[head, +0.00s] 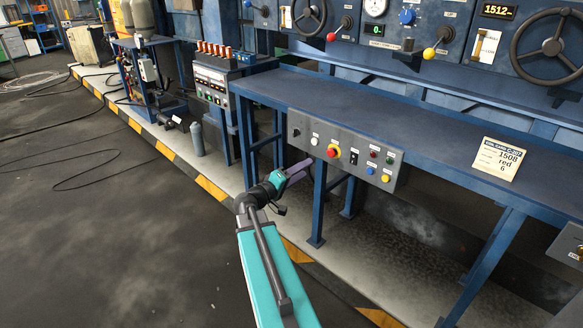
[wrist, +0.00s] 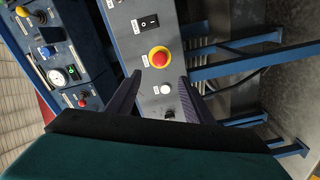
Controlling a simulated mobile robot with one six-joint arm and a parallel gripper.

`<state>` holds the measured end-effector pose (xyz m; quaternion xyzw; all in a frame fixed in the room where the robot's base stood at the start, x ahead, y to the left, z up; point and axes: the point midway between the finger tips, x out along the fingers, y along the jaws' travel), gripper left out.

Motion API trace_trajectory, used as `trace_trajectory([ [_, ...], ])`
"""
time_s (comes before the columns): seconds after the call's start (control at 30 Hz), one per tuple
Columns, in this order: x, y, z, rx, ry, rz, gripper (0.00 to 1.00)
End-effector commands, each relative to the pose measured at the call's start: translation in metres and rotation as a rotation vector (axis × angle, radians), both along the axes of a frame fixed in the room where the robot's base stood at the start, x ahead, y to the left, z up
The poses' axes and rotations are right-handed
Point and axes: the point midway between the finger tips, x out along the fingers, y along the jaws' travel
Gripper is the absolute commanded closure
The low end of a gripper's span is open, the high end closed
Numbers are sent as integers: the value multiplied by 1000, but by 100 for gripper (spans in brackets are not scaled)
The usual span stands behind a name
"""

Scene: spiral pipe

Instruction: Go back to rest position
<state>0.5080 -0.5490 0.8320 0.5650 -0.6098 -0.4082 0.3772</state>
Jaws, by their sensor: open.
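My gripper (head: 298,173) is at the end of my teal arm, in front of the grey button panel on the front of the blue bench. In the wrist view my gripper (wrist: 158,92) has its two dark fingers spread apart with nothing between them. The button panel (head: 345,140) carries a red emergency button on a yellow ring (head: 333,151), which also shows ahead of the fingers in the wrist view (wrist: 158,57). A white button (wrist: 166,89) shows between the fingers. Whether the fingers touch the panel cannot be told.
The blue bench (head: 400,120) runs along the right, with a paper card (head: 498,158) on it. Blue bench legs (head: 318,205) stand below. A wall of gauges and handwheels (head: 545,45) is behind. A grey-blue cylinder (head: 197,138) stands left. The dark floor (head: 110,230) at left is mostly clear, with cables.

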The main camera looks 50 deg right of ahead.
Motion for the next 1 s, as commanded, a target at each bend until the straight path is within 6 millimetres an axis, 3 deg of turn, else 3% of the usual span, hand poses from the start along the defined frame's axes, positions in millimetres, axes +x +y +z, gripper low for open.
trace_trajectory([
  [0.27, 0, 0, 0, 0, 0, 0, 53],
  [0.47, 25, 24, -9, 11, 18, 50, 53],
  [0.73, 63, 92, -75, 87, 98, 159, 53],
  [1.0, 63, 167, -170, 275, 150, 208, 53],
])
